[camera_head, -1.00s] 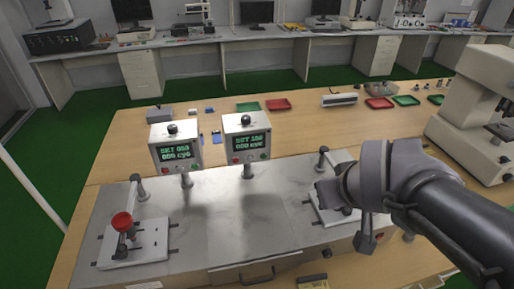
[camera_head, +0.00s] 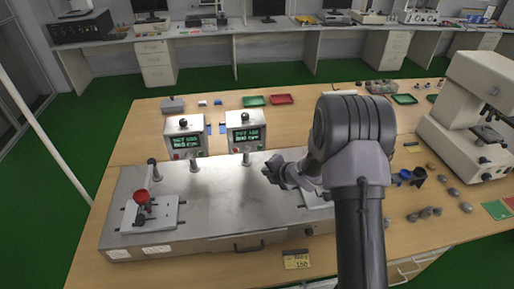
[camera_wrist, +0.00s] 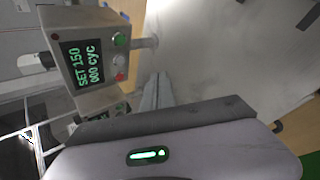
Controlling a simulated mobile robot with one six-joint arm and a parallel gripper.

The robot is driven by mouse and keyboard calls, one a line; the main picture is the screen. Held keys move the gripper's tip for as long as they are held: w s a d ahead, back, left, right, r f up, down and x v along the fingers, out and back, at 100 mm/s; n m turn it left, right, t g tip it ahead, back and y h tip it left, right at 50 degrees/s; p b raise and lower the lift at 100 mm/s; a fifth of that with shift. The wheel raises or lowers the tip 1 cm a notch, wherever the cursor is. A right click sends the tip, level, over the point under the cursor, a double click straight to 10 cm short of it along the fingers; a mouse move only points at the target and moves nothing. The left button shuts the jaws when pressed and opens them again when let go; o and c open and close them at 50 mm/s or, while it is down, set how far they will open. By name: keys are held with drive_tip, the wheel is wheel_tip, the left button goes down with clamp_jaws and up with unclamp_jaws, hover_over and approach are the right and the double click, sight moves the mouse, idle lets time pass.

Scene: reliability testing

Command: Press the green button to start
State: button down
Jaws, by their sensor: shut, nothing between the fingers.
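Two white control boxes stand on posts on a metal test bench: the left box (camera_head: 184,124) and the right box (camera_head: 246,119). Each has a green-lit display and small buttons below it. In the wrist view, the nearer box (camera_wrist: 65,25) reads "SET 150 000 cyc". Its green button (camera_wrist: 119,39) is beside a pale button and a red button (camera_wrist: 120,76). My gripper (camera_head: 269,172) is shut and empty, low to the right of the right box in the head view. Its closed fingers (camera_wrist: 157,78) show in the wrist view, apart from the green button.
The metal bench (camera_head: 225,205) has a left fixture with a red cup-like part (camera_head: 141,195). My arm partly hides the right fixture (camera_head: 316,200). A microscope (camera_head: 480,105) stands at right. Small parts and trays lie on the wooden table.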

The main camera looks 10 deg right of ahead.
sight(260, 148)
drive_tip(key=w+p, duration=0.5)
drive_tip(key=w, duration=0.3)
drive_tip(key=shift+w+p, duration=0.35)
drive_tip(key=shift+w, duration=0.05)
idle(1.8)
drive_tip(key=shift+w, duration=0.45)
